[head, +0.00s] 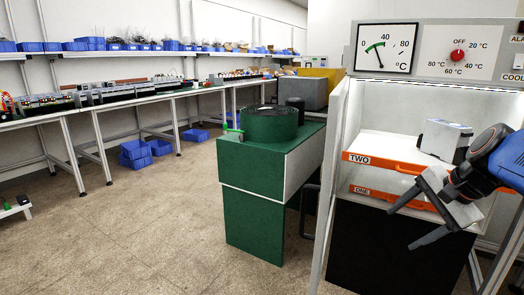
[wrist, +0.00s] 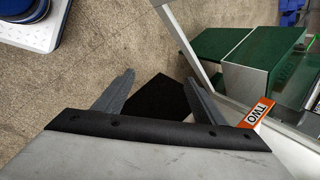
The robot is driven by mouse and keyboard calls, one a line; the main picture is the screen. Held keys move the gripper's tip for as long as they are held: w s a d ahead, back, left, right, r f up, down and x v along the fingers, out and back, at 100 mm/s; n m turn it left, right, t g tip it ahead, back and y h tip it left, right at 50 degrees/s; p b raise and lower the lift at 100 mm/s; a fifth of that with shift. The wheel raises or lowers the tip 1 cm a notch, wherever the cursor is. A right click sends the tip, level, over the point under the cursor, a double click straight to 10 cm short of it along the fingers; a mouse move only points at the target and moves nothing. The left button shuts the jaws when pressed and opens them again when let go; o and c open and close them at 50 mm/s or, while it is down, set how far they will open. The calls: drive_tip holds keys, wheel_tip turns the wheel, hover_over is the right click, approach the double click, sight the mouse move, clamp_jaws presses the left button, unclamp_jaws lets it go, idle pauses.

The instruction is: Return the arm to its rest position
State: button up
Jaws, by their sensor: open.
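My gripper (head: 402,228) is at the right of the head view, in front of the open cabinet. Its two dark fingers are spread apart, with nothing between them. They point down and to the left, and the blue and black wrist is behind them. In the wrist view the open fingers (wrist: 159,77) reach out over the speckled floor and a black panel. The gripper hides part of the cabinet's shelves and the dark front below.
The cabinet holds orange-edged shelves marked TWO (head: 385,162) and ONE (head: 385,198). A grey box (head: 440,138) sits on the upper one. A dial and red knob (head: 457,56) are above. A green stand (head: 255,170) is to the left. Open floor (head: 130,230) lies further left.

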drive_tip(key=s+a+f+n+h, duration=0.3)
drive_tip(key=s+a+f+n, duration=0.3)
drive_tip(key=s+f+n, duration=0.4)
drive_tip(key=s+n, duration=0.2)
drive_tip(key=n, duration=0.2)
drive_tip(key=shift+s+a+f, duration=0.2)
drive_tip(key=shift+s+f, duration=0.05)
drive_tip(key=shift+s, duration=0.15)
